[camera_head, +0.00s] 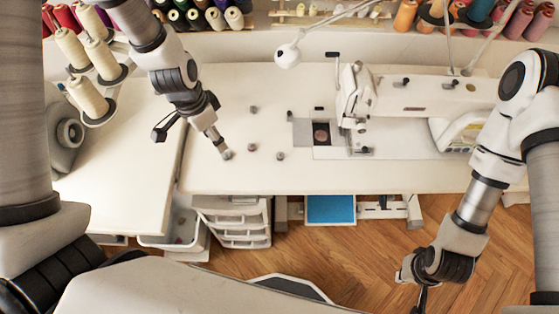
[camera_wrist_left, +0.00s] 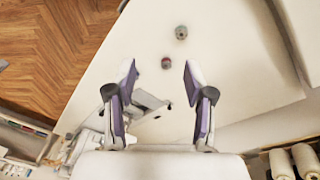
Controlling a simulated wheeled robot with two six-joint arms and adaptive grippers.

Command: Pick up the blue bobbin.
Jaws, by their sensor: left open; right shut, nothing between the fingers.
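Several small bobbins lie on the white sewing table (camera_head: 400,177): a far bobbin (camera_head: 253,109), a middle bobbin (camera_head: 252,148) and a nearer bobbin (camera_head: 280,156). They look greyish, and I cannot tell which is blue. My left gripper (camera_head: 222,148) points down over the table, left of the middle bobbin. In the left wrist view its fingers (camera_wrist_left: 160,82) are apart with nothing held. Beyond them lie a grey bobbin (camera_wrist_left: 181,32) and a bobbin with a dark reddish middle (camera_wrist_left: 166,62). My right gripper (camera_head: 421,299) is shut and empty, low at the right, over the floor.
A white sewing machine (camera_head: 357,92) stands right of the bobbins, with a lamp head (camera_head: 288,55) behind. Thread cones (camera_head: 88,97) stand at the left. A drawer unit (camera_head: 238,222) is below the table. The table's front left is mostly clear.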

